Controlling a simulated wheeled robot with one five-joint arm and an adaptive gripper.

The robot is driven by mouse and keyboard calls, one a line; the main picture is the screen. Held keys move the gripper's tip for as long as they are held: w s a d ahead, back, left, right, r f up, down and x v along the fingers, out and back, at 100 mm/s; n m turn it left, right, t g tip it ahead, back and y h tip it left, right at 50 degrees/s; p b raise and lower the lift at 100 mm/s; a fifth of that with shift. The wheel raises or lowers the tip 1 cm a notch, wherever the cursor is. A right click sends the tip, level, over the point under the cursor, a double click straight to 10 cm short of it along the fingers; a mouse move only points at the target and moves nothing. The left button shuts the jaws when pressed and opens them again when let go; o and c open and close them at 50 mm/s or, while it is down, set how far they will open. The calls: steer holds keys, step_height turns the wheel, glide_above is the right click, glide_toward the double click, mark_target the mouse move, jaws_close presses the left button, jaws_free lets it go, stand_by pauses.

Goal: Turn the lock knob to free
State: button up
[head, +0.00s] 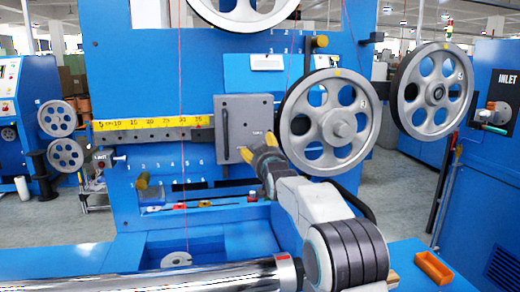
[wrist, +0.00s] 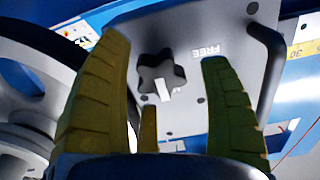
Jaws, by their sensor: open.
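The lock knob (wrist: 160,72) is a black star-shaped knob on a grey plate (wrist: 205,25). A white mark shows on its lower part, toward the bottom of the wrist view. The word FREE (wrist: 208,51) is printed upside down to the right of the knob. My gripper (wrist: 165,53) is open, with one yellowish finger on each side of the knob; I see no finger touching it. In the head view my gripper (head: 258,147) is in front of the right part of the grey plate (head: 240,112), and the knob is hidden there.
A black bar handle (wrist: 268,55) stands right of the knob in the wrist view. A large pulley wheel (head: 330,122) is close right of my gripper. A yellow scale (head: 150,123) runs left of the plate. An orange tray (head: 434,268) lies at lower right.

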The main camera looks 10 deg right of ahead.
steer(key=shift+w, duration=0.5)
steer(key=shift+c, duration=0.4)
steer(key=shift+r, duration=0.1)
steer(key=c, duration=1.1)
steer(key=shift+c, duration=0.2)
